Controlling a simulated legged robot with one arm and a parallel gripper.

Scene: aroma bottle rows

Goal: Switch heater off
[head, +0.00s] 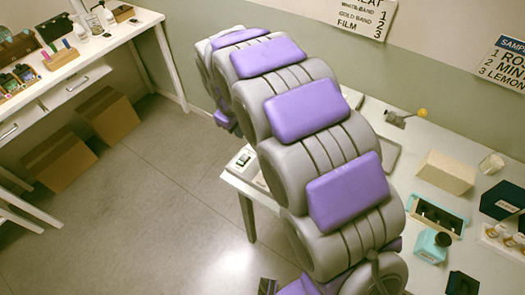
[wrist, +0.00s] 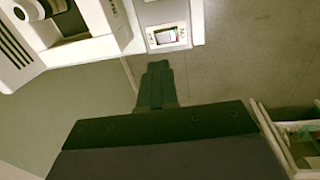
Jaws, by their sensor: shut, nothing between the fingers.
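A small rocker switch (wrist: 167,36) with a pale face sits in a white panel at the top of the wrist view. What looks like the same switch shows in the head view (head: 244,158), at the table's left edge beside my arm. Which way the rocker is set is too small to tell. My gripper (wrist: 157,68) is shut and empty, its dark fingers pointing at the switch and appearing a little short of it. My arm hides much of the table in the head view, and my fingertips do not show there.
A pale vented device (wrist: 45,40) with a round white part stands left of the switch. An open drawer or bin (wrist: 290,140) is at the lower right of the wrist view. Bottles and boxes, including a beige box (head: 445,172), stand on the right table.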

